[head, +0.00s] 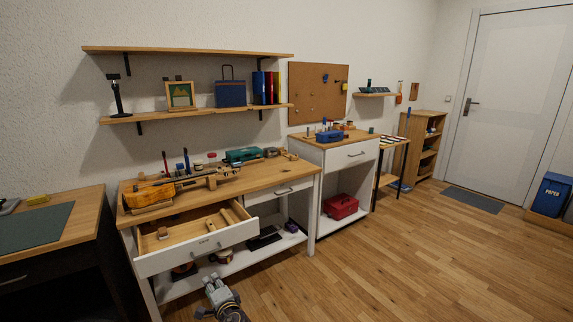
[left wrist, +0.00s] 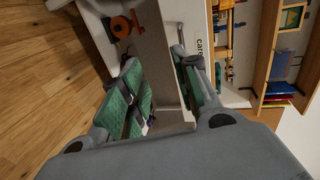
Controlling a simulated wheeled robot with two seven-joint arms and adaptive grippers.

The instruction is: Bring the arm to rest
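My left gripper (head: 215,284) is at the bottom of the head view, low in front of the workbench and below its pulled-out drawer (head: 196,250). In the left wrist view, the two green-padded fingers of my left gripper (left wrist: 160,85) stand apart with nothing held between them. A pale panel of the bench, with part of a printed label, shows beyond the fingers. My right gripper is in neither view.
The workbench (head: 270,181) carries a violin (head: 165,190), jars and tools. Its lower shelf holds several items. A dark desk with a green mat (head: 35,228) stands at left.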

